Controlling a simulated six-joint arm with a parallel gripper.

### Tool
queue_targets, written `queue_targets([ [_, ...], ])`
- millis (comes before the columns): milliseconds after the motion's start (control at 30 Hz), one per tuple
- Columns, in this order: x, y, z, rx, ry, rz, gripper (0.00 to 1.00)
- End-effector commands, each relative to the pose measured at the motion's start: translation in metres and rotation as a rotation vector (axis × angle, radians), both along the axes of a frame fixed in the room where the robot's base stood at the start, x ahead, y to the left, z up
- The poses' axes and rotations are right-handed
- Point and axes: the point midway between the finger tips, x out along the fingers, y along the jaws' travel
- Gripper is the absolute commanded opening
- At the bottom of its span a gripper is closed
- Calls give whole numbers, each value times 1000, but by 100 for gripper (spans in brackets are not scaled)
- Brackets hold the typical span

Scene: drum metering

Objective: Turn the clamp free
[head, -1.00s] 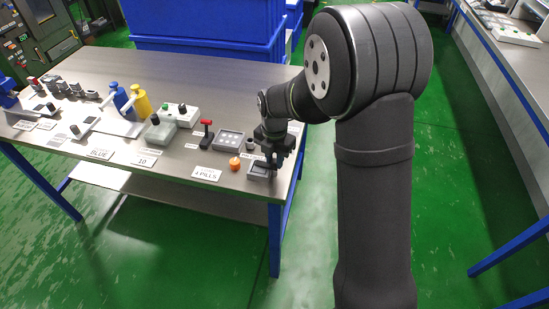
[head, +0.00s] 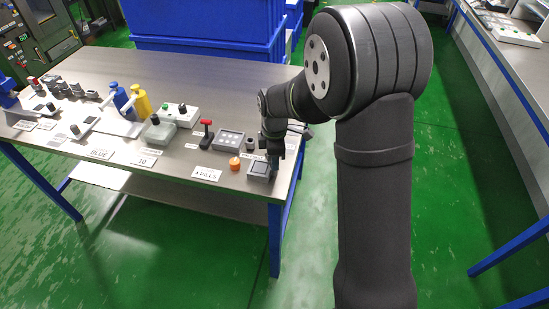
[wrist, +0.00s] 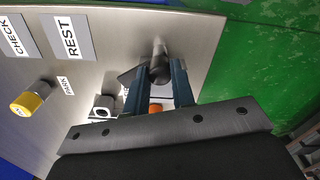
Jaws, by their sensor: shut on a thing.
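My gripper (head: 273,160) points down at the right front corner of the steel table, beside a small grey device with a dark square top (head: 260,169). In the wrist view my gripper (wrist: 161,72) has its two blue-grey fingers on either side of a dark rounded piece, which I take to be the clamp (wrist: 158,65). It is shut on this piece. A grey post-like part extends beyond it, and a dark flat part lies to its left. The fingers hide much of the clamp, and I cannot tell whether it is loose.
An orange round item (head: 235,163) and a "4 PILLS" card (head: 207,174) lie left of the device. A grey panel (head: 230,140) and a red-topped lever (head: 207,133) stand behind. The table edge is close on the right.

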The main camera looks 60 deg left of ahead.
Motion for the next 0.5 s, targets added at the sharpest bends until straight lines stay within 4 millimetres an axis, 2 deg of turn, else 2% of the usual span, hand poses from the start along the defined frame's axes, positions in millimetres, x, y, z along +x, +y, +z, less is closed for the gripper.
queue_targets([
  [500, 0, 1, 1, 2, -1, -437, 0],
])
